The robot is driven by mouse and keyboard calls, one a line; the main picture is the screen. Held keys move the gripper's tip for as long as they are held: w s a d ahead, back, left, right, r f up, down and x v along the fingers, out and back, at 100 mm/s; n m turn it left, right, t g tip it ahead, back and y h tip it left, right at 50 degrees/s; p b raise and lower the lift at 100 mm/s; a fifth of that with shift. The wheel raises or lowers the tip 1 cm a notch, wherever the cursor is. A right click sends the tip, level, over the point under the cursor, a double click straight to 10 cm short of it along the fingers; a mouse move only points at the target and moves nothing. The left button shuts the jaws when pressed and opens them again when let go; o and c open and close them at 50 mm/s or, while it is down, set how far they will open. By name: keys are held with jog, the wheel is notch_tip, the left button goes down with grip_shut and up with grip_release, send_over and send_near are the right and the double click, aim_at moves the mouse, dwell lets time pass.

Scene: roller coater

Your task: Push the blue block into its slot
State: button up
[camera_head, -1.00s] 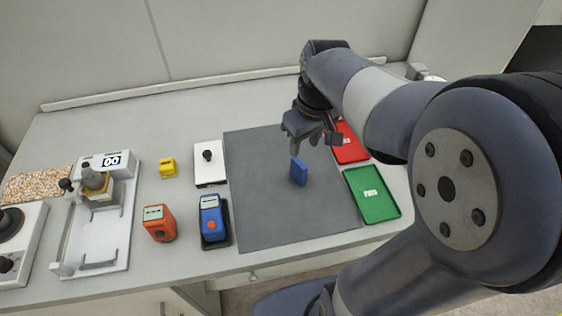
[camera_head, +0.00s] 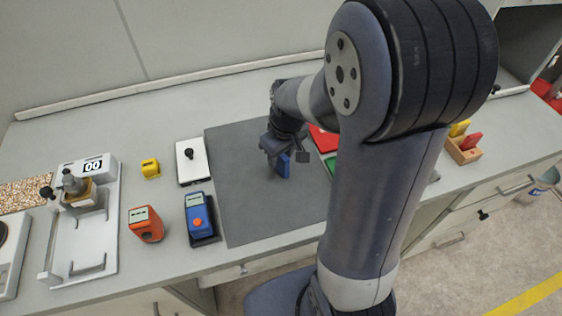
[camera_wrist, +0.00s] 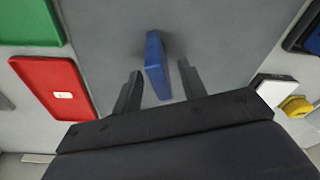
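The blue block (camera_head: 283,166) stands upright on the dark grey mat (camera_head: 250,205). My gripper (camera_head: 282,155) is right above it and partly covers it in the head view. In the wrist view the blue block (camera_wrist: 155,65) stands between the two spread fingers of my gripper (camera_wrist: 160,72), with a gap on each side, so the gripper is open. At the right of the bench a wooden holder (camera_head: 463,155) carries a yellow block (camera_head: 460,128) and a red block (camera_head: 471,141) upright. I cannot make out an empty slot in it.
A red tray (camera_wrist: 52,88) and a green tray (camera_wrist: 28,22) lie beside the mat, partly hidden by my arm in the head view. A blue device (camera_head: 198,213), an orange device (camera_head: 145,224) and a white plate with a knob (camera_head: 192,163) stand left of the mat.

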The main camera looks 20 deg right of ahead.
grip_shut()
dwell(0.4)
notch_tip(320, 180, up, 10)
dwell(0.6)
